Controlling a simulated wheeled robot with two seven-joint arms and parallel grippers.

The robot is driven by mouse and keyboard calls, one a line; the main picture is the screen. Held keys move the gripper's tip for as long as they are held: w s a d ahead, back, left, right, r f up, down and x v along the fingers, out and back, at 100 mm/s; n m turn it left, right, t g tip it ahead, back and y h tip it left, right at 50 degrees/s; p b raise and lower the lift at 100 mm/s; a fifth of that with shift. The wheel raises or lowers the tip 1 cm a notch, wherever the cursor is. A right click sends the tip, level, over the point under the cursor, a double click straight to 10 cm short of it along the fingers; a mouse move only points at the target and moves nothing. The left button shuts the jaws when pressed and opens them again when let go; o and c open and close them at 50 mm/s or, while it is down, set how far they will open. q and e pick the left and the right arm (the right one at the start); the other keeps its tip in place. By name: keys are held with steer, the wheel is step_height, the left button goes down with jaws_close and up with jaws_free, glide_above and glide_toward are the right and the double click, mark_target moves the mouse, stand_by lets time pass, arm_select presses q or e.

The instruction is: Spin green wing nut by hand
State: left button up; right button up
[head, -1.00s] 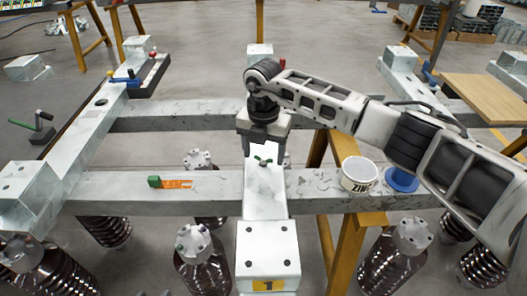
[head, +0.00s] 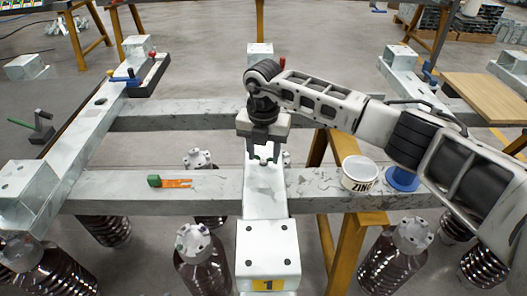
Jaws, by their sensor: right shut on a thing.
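My left gripper is not in view.
A white tub marked ZINC (head: 358,174) and a blue round piece (head: 402,180) stand on the cross beam to the right. A green-handled orange tool (head: 170,182) lies on the beam to the left. Ribbed brown insulators (head: 203,268) hang below the frame.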

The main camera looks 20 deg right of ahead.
mark_target(264, 157)
steer(key=n+b, duration=0.1)
steer(key=n, duration=0.4)
steer(key=shift+b, duration=0.3)
steer(key=n+b, duration=0.1)
steer(key=n, duration=0.3)
steer(key=shift+n, duration=0.4)
steer(key=o, duration=1)
steer(key=shift+r, duration=0.15)
step_height(264, 157, up, 16)
